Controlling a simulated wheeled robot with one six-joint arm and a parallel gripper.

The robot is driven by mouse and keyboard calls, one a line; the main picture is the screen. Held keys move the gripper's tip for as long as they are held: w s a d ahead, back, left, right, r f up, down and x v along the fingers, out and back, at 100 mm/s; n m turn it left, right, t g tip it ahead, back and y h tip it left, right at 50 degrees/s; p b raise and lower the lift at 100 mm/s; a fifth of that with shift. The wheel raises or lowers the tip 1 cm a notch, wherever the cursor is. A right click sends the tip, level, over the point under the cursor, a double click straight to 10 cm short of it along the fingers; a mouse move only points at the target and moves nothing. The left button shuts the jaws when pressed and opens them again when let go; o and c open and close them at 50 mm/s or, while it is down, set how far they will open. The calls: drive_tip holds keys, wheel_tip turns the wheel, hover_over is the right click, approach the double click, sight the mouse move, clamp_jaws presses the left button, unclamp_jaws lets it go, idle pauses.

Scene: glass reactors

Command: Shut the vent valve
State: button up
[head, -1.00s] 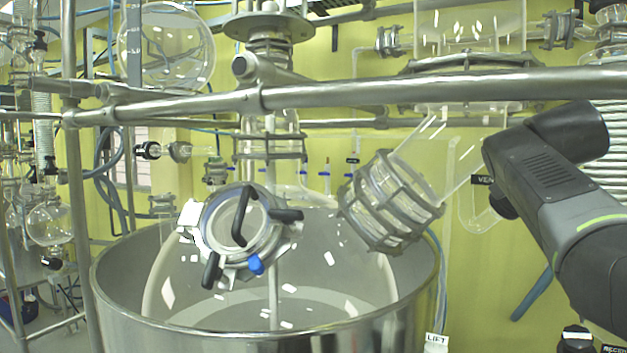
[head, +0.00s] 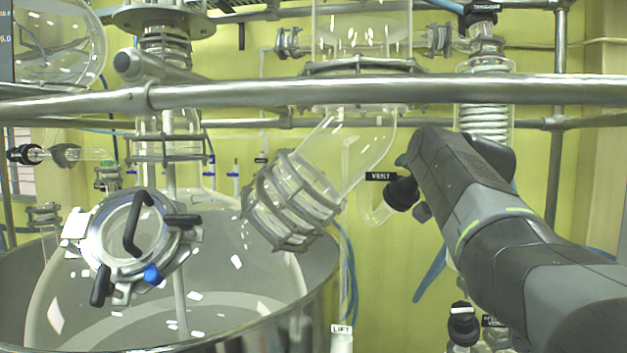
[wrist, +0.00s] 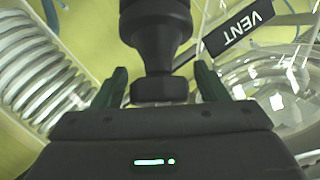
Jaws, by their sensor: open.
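The vent valve's black knob (head: 401,193) sits on a clear glass elbow right of the slanted glass neck in the head view. A black VENT label (head: 380,176) is beside it. In the wrist view the knob (wrist: 157,38) points down towards my gripper (wrist: 160,82), and the VENT label (wrist: 238,27) shows to its upper right. My gripper is open, one finger on each side of the knob's end, with visible gaps. In the head view my gripper (head: 413,186) is at the knob's right, partly hidden by my arm. I cannot tell the valve's setting.
A steel rail (head: 280,93) crosses in front of the glassware. The large reactor vessel (head: 250,325) stands at lower left, with the slanted glass neck (head: 295,195) above it. Another black knob (head: 463,325) is below my arm. A coiled condenser (wrist: 40,75) is left in the wrist view.

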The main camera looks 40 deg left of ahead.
drive_tip(key=shift+n+g+y, duration=0.4)
drive_tip(key=shift+n+y, duration=0.4)
drive_tip(key=shift+n, duration=0.3)
